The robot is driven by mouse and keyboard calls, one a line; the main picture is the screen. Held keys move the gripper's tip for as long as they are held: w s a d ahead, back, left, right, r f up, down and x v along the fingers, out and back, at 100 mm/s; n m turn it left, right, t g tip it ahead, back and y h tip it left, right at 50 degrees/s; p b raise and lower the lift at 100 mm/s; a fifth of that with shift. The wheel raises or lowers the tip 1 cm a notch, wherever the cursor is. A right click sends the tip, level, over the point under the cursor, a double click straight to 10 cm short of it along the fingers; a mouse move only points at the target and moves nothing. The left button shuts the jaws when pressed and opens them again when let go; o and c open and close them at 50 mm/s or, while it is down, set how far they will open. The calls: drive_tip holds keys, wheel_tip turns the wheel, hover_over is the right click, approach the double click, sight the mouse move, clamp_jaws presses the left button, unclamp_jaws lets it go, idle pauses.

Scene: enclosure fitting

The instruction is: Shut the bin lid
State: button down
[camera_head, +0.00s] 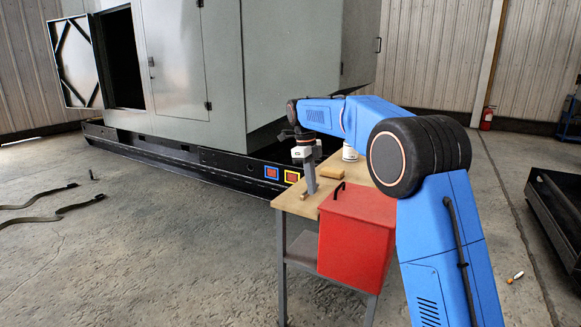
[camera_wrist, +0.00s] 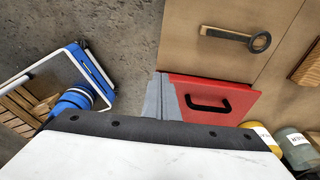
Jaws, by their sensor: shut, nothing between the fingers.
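The red bin (camera_head: 355,246) stands at the near right end of a wooden-topped bench. Its red lid (camera_head: 365,204) lies over the top and looks flat and down; a small gap cannot be ruled out. The lid's black handle (camera_head: 338,190) shows at its left side, and the handle shows clearly in the wrist view (camera_wrist: 208,104). My gripper (camera_head: 311,189) is shut and empty, pointing down over the bench just left of the bin. In the wrist view its grey fingers (camera_wrist: 170,98) overlap the lid's left edge; contact cannot be told.
The bench top (camera_wrist: 205,60) holds a dark ring-ended tool (camera_wrist: 235,38), a wooden block (camera_head: 327,173) and a pale can (camera_head: 350,153). A large grey enclosure (camera_head: 175,60) with an open door stands behind. Straps (camera_head: 40,206) lie on the floor at left.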

drive_tip(key=shift+w+a+r, duration=1.35)
drive_tip(key=shift+a+r, duration=1.1)
drive_tip(key=shift+r, duration=0.9)
drive_tip(key=s+d+r+n+t+y, duration=0.1)
drive_tip(key=s+d+r+n, duration=0.1)
drive_tip(key=s+d+n, duration=0.65)
drive_tip(key=s+d+r+n+t, duration=0.3)
drive_tip(key=s+d, duration=0.7)
drive_tip(key=s, duration=0.8)
drive_tip(key=s+d+f+n, duration=0.2)
drive_tip(key=s+f+n, duration=0.2)
drive_tip(key=s, duration=0.5)
drive_tip(key=s+d+f+n+t, duration=0.1)
drive_tip(key=s+d+f+n, duration=0.2)
drive_tip(key=s+f, duration=0.5)
drive_tip(key=s+d+f+n, duration=0.2)
drive_tip(key=s+f+n, duration=0.3)
drive_tip(key=s, duration=0.5)
drive_tip(key=shift+d+f+t+y, duration=0.3)
drive_tip(key=shift+d+f, duration=0.1)
drive_tip(key=shift+f, duration=0.3)
drive_tip(key=shift+n, duration=0.25)
